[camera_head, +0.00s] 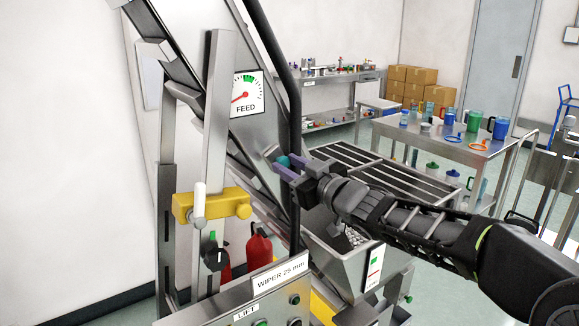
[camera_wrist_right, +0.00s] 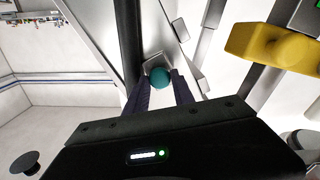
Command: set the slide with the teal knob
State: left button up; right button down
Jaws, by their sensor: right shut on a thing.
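The teal knob (camera_wrist_right: 159,77) sits between the fingertips of my right gripper (camera_wrist_right: 157,88) in the right wrist view. In the head view, the teal knob (camera_head: 283,161) shows between the purple fingers of my right gripper (camera_head: 279,166), which is shut on it. The knob stands in front of a small metal plate (camera_wrist_right: 157,62) on the inclined machine. Most of the slide behind the knob is hidden by the gripper and a dark upright tube. My left gripper is in neither view.
A dark tube (camera_head: 295,120) runs close beside the gripper. A yellow clamp (camera_head: 212,205) with a white handle is at left. A FEED gauge (camera_head: 246,94) is above. A hopper (camera_head: 345,262) and a panel labelled WIPER 25 mm (camera_head: 280,275) lie below.

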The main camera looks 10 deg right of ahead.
dwell(0.4)
notch_tip(320, 180, down, 6)
jog(key=w+d+b, duration=0.1)
jog(key=d, duration=0.1)
jog(key=shift+d+r, duration=0.25)
jog(key=shift+d, duration=0.1)
jog(key=c, duration=1.2)
grip_release()
jog(key=shift+c, duration=0.2)
jog(key=shift+o, duration=0.9)
jog(key=shift+r, duration=0.1)
jog(key=b+v, duration=0.1)
jog(key=v, duration=0.6)
jog(key=shift+s, duration=0.35)
jog(key=shift+d, duration=0.1)
